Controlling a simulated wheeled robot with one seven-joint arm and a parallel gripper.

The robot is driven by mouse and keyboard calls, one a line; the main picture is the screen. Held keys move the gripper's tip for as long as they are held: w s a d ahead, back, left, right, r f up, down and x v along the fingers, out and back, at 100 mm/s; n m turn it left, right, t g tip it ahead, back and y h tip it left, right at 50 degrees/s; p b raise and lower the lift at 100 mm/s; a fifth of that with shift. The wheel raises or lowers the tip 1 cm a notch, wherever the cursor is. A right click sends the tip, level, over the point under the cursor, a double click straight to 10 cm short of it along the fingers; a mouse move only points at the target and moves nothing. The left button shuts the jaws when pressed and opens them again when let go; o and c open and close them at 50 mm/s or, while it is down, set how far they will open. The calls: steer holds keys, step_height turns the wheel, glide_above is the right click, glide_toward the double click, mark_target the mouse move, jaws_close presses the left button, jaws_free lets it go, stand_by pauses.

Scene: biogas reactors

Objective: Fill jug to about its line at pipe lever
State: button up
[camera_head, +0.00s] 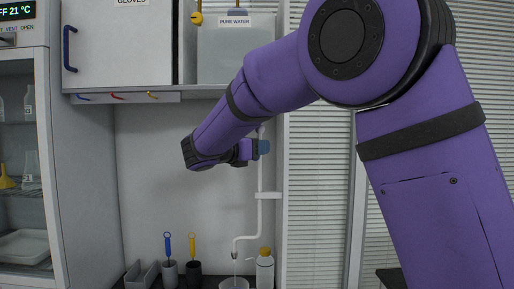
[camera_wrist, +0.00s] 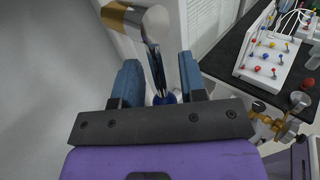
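The white pipe (camera_head: 260,208) runs down the back wall and bends left to a spout above the jug (camera_head: 234,283). The jug is pale and cut by the bottom edge; its line and water level cannot be read. A thin streak shows between spout and jug, possibly water. My gripper (camera_head: 263,147) is at the upper pipe, which it partly hides. In the wrist view my gripper (camera_wrist: 160,82) has its blue fingers apart, either side of a dark metal lever (camera_wrist: 155,65) with a blue knob (camera_wrist: 164,99). The fingers look clear of the lever.
A capped bottle (camera_head: 265,270) stands right of the jug. Holders with a blue and a yellow brush (camera_head: 193,250) stand to its left. The pure water tank (camera_head: 228,50) is above. A white rack with coloured knobs (camera_wrist: 268,58) sits on the dark bench.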

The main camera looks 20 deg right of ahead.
steer(key=shift+c, duration=0.2)
jaws_close()
